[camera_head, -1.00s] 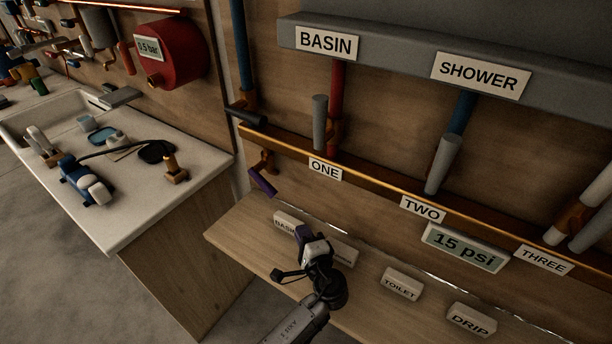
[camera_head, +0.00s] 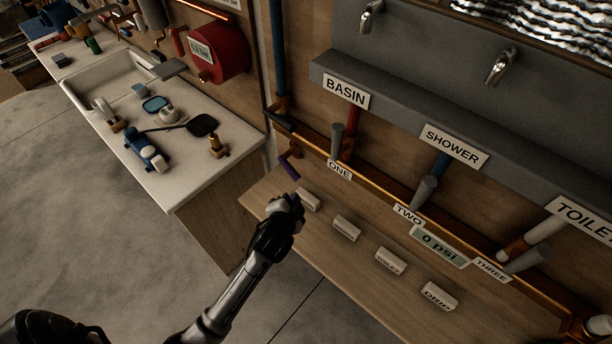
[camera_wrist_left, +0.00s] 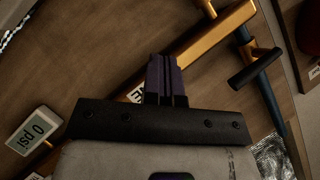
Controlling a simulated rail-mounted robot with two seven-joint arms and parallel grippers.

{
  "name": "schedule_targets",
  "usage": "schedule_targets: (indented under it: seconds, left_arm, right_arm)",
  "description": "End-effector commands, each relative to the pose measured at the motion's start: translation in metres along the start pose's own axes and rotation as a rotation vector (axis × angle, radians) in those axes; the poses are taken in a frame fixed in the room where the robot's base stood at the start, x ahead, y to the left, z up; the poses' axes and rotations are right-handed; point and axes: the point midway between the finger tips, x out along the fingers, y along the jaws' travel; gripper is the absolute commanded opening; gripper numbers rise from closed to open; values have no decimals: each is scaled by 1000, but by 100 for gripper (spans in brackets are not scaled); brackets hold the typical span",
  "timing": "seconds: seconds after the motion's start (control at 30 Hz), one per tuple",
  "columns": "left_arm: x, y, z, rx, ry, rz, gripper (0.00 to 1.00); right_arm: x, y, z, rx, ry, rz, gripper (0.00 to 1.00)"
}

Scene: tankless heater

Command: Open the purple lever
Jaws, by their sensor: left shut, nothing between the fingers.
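The purple lever (camera_head: 289,168) hangs from a small brass valve below the left part of the brass pipe, left of the ONE label, in the head view. It slants down to the right. My left gripper (camera_head: 296,200) is just below the lever, over the left end of the wooden shelf. Its dark, purplish fingers (camera_wrist_left: 166,78) are shut with nothing between them in the left wrist view. A small gap seems to separate them from the lever. I cannot make out the lever in the wrist view. My right gripper is not in view.
The brass pipe (camera_head: 376,190) carries grey levers, and a black lever (camera_head: 281,121) is at its left end. The gauge (camera_head: 439,247) reads 0 psi. Label blocks, such as DRIP (camera_head: 439,296), stand on the shelf (camera_head: 330,262). A white counter (camera_head: 190,180) is at left.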

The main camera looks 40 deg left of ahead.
Motion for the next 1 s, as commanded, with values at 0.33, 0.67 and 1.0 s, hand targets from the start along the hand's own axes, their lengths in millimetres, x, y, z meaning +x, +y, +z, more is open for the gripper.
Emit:
schedule_targets:
  seconds: [0.33, 0.67, 1.0]
  left_arm:
    - [57, 0, 0, 1, 0, -2, 0]
    - [107, 1, 11, 1, -3, 0, 0]
    - [123, 0, 27, 0, 0, -1, 0]
  right_arm:
    - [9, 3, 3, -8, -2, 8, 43]
    - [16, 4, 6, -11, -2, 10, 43]
    - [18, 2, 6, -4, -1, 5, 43]
